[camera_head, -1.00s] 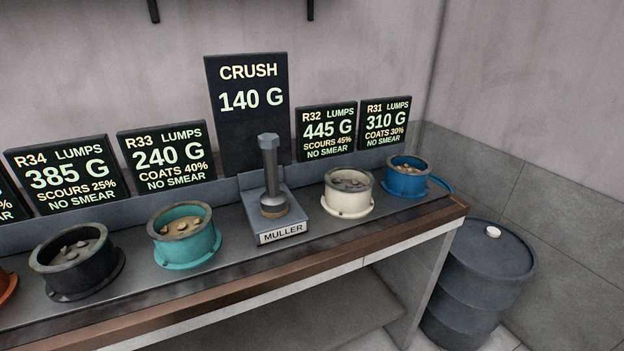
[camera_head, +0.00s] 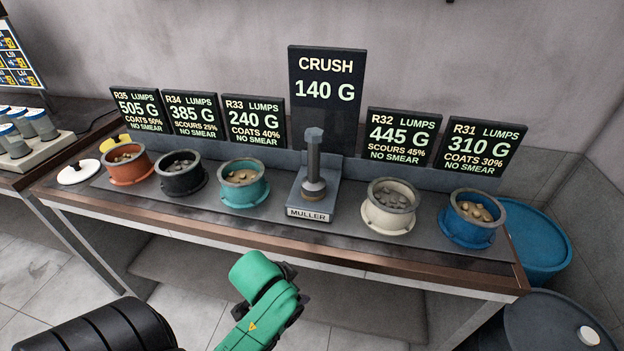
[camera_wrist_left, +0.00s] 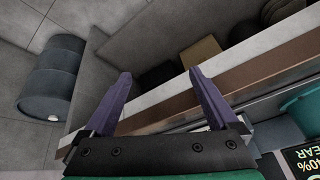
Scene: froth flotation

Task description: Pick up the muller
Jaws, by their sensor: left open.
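The muller (camera_head: 314,160), a grey upright pestle with a hexagonal top and a brownish foot, stands on its grey block (camera_head: 327,201) labelled MULLER, below the CRUSH 140 G sign. My left arm shows green at the bottom of the head view, in front of the bench and apart from the muller; its fingers cannot be made out there. In the left wrist view my left gripper (camera_wrist_left: 161,75) has two purple fingers spread wide with nothing between them, near the bench's front edge. The muller is not in that view. My right gripper is not in view.
A teal pot (camera_head: 244,192) stands left of the muller and a cream pot (camera_head: 388,217) right of it. Beyond are a black pot (camera_head: 181,181), an orange pot (camera_head: 126,172) and a blue pot (camera_head: 468,232). Drums (camera_head: 550,325) stand right of the bench.

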